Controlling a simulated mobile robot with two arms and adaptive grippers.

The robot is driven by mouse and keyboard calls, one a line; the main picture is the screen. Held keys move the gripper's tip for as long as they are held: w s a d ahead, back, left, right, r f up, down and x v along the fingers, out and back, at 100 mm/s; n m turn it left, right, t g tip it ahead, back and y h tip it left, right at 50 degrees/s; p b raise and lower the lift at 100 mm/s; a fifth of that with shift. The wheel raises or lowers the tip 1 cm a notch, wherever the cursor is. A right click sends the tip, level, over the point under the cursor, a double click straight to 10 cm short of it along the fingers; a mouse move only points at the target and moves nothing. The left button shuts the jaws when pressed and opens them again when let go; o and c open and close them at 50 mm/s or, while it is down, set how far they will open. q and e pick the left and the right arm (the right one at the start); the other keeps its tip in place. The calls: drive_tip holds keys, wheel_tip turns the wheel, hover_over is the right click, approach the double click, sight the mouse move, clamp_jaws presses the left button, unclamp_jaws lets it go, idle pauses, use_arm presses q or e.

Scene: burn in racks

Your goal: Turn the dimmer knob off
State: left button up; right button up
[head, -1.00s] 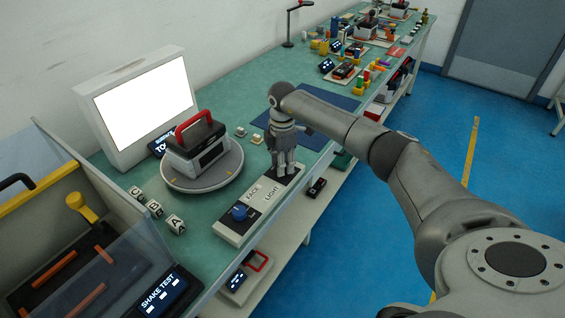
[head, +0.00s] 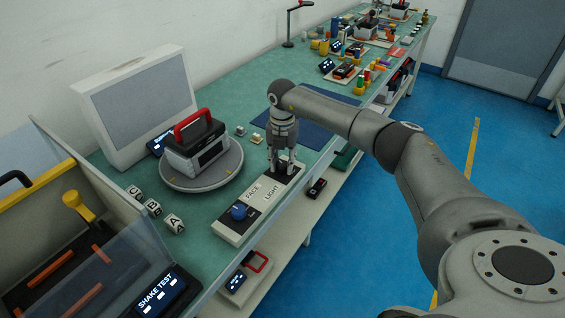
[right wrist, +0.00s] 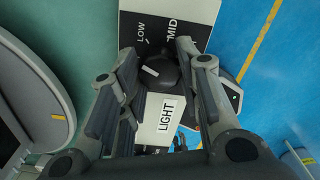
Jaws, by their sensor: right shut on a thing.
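The dimmer knob (right wrist: 162,73) is black with a white pointer mark. In the right wrist view it sits on a black dial plate (right wrist: 150,35) marked LOW and MID, beside the LIGHT label (right wrist: 166,115). My right gripper (right wrist: 157,62) has its fingers on both sides of the knob and is shut on it. In the head view my right gripper (head: 282,165) points down at the far end of the white control box (head: 228,232), mostly hiding the knob. The light panel (head: 142,100) is grey and unlit. My left gripper is not in view.
A blue knob (head: 239,211) sits at the near end of the control box. A round turntable (head: 203,180) holds a case with a red handle (head: 193,126). Lettered dice (head: 174,223) lie nearby. A clear-walled bin stands at the left.

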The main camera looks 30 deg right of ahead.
sight(282, 164)
drive_tip(key=n, duration=0.4)
drive_tip(key=shift+n+b, duration=0.3)
drive_tip(key=shift+b, duration=0.05)
idle(0.4)
drive_tip(key=o, duration=1.1)
drive_tip(key=shift+c, duration=0.2)
drive_tip(key=shift+r, duration=0.1)
wheel_tip(282, 164, up, 12)
